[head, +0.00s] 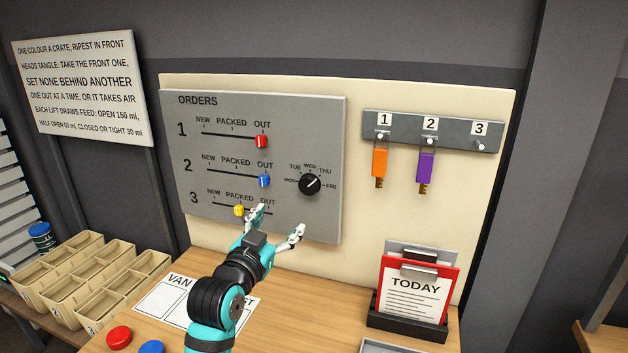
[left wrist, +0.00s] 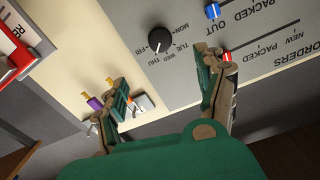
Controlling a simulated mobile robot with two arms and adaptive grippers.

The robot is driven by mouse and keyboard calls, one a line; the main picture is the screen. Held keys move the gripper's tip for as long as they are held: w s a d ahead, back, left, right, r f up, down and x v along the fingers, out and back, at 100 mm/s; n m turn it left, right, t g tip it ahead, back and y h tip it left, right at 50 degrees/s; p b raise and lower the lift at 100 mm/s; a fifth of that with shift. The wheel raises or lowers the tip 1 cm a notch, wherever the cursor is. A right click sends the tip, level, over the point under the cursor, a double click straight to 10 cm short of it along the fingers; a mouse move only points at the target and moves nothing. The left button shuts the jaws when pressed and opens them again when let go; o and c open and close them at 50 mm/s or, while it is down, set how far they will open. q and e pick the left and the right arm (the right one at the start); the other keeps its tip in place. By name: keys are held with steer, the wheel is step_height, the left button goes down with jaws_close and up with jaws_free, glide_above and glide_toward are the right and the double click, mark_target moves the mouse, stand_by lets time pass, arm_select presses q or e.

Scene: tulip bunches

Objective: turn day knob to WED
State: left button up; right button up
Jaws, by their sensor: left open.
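The day knob (head: 310,184) is a round black dial with a white mark, on the grey ORDERS panel (head: 225,195). MON, TUE, WED, THU and FRI are printed around it. Its mark points up and right, at about THU. The knob also shows in the left wrist view (left wrist: 160,40), upside down, beyond the fingers. My left gripper (head: 278,224) is open and empty, below and left of the knob, apart from it. Its spread fingers (left wrist: 163,82) show in the wrist view with nothing between them. My right gripper is not in view.
Red (head: 262,141), blue (head: 264,181) and yellow (head: 239,210) sliders sit on the panel; the yellow one is close to my left fingers. Orange (head: 380,163) and purple (head: 426,168) key tags hang at right. A TODAY clipboard (head: 416,288) stands below them. Crates (head: 90,275) stand at left.

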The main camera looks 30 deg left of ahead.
arm_select(q)
steer(key=p, duration=0.4)
glide_toward(307, 186)
steer(key=x, duration=0.8)
steer(key=shift+w+r, duration=0.1)
steer(key=shift+w+a, duration=0.1)
steer(key=shift+w, duration=0.35)
steer(key=shift+s, duration=0.1)
steer(key=c, duration=1.2)
